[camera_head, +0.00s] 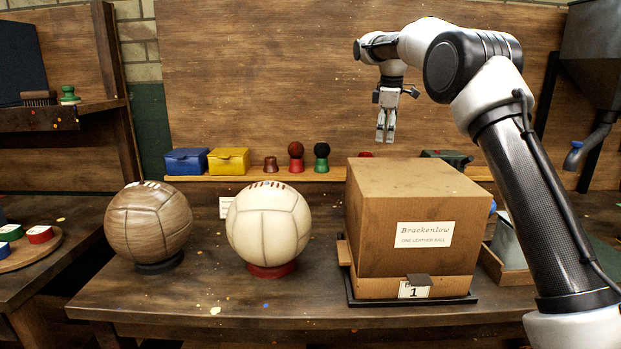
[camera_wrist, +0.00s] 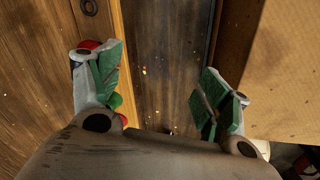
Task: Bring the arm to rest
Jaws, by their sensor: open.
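My gripper (camera_head: 385,138) hangs from my raised arm with its fingers pointing down, in front of the back panel and above the back left of a cardboard box. In the wrist view my gripper (camera_wrist: 157,95) shows its green finger pads wide apart with nothing between them. The box (camera_head: 400,215) is closed and labelled "Brackenlow, one leather ball". A brown ball (camera_head: 147,222) and a cream ball (camera_head: 268,222) stand on ring stands to its left, apart from the gripper.
The box sits on a dark tray (camera_head: 415,300) marked 1. A back shelf (camera_head: 225,178) holds a blue box (camera_head: 186,161), a yellow box (camera_head: 228,161) and small knobbed items. A funnel-like vessel (camera_head: 590,60) hangs at the right. The bench front (camera_head: 250,315) is clear.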

